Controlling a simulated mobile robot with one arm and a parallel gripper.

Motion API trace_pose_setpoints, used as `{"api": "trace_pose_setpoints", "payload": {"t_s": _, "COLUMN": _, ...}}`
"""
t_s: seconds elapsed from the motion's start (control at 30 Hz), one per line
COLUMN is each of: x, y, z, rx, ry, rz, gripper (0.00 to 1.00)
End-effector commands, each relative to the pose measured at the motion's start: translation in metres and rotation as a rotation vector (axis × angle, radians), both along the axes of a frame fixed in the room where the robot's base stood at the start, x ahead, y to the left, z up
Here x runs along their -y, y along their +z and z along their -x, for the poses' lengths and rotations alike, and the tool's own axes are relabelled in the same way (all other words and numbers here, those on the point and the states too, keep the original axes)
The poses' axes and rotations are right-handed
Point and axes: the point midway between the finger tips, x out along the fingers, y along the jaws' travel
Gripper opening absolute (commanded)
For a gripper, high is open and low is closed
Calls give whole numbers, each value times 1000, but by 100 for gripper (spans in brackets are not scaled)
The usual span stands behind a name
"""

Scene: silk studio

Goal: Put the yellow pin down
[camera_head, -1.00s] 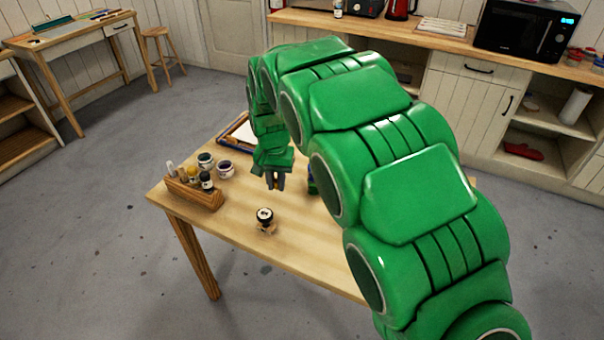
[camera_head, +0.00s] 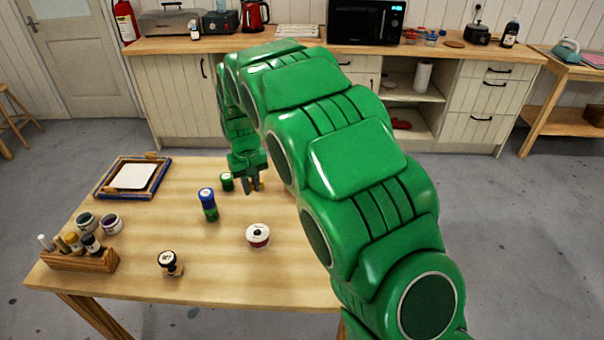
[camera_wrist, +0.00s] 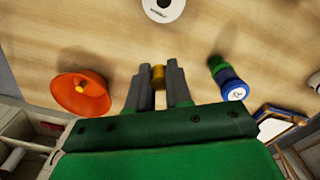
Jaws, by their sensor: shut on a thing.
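My gripper (camera_head: 253,188) is over the back part of the wooden table (camera_head: 140,215), with its fingers pointing down. In the wrist view my gripper (camera_wrist: 158,82) is shut on the yellow pin (camera_wrist: 158,75), a small cylinder between the fingertips. A bit of the yellow pin (camera_head: 262,185) also shows beside the fingers in the head view. I cannot tell whether the pin touches the tabletop.
An orange bowl (camera_wrist: 82,93) lies left in the wrist view. A wooden rack (camera_head: 85,262), jars and a blue-edged frame (camera_head: 132,177) are further left.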

Motion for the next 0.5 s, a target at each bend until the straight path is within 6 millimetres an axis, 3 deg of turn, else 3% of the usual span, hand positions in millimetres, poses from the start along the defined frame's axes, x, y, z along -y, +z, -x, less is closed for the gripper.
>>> {"api": "trace_pose_setpoints", "payload": {"t_s": 0.03, "x": 17, "y": 0, "z": -8, "rx": 0, "ry": 5, "rz": 0, "gripper": 0}}
{"api": "trace_pose_setpoints", "payload": {"t_s": 0.3, "x": 97, "y": 2, "z": -39, "rx": 0, "ry": 79, "rz": -1, "gripper": 0}}
{"api": "trace_pose_setpoints", "payload": {"t_s": 0.5, "x": 138, "y": 3, "z": -51, "rx": 1, "ry": 120, "rz": -1, "gripper": 0}}
